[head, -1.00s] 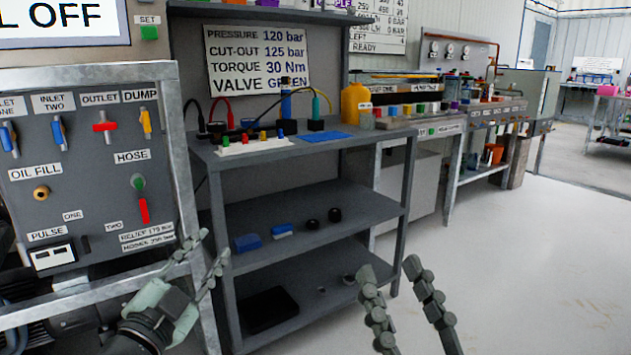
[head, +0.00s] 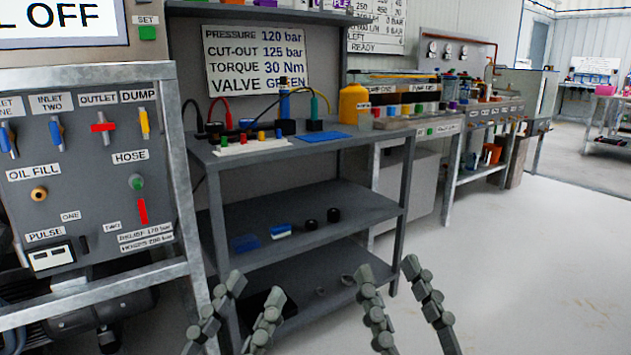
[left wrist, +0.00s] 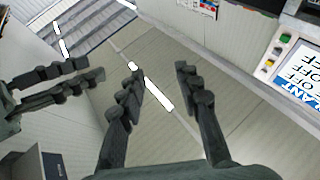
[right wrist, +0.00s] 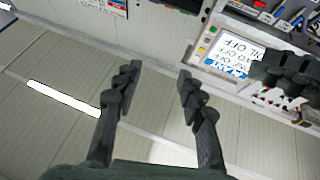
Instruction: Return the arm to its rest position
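My left gripper (head: 238,308) is at the bottom of the head view, in front of the lower shelves of the grey rack. Its two fingers stand apart with nothing between them; it also shows open in the left wrist view (left wrist: 158,85).
The valve panel (head: 85,170) in its metal frame stands at the left. The grey rack (head: 310,206) holds blue and black parts on its shelves, with a yellow bottle (head: 352,103) on top. A long bench (head: 490,125) runs behind. The floor (head: 530,270) at right is clear.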

